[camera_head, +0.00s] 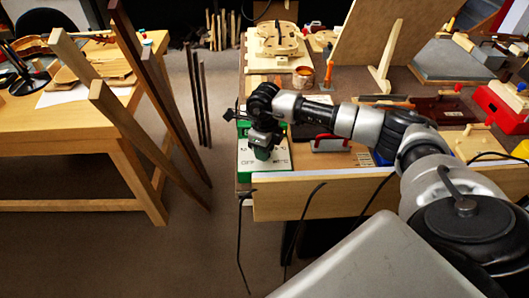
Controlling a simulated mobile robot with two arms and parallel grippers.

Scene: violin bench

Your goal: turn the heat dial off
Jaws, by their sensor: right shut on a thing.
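The heat unit (247,166) is a green and white box at the near left corner of the workbench, with "OFF" printed on its front label. Its dial (262,153) is a dark green knob on the face, partly hidden by my gripper. My right gripper (263,145) points down over the box and is shut on the dial. Which way the dial points is too small to tell. My left gripper is not in view.
The workbench (350,180) has a raised wooden front edge. A red box (502,107) is at the right. Wooden planks (140,130) lean at the left.

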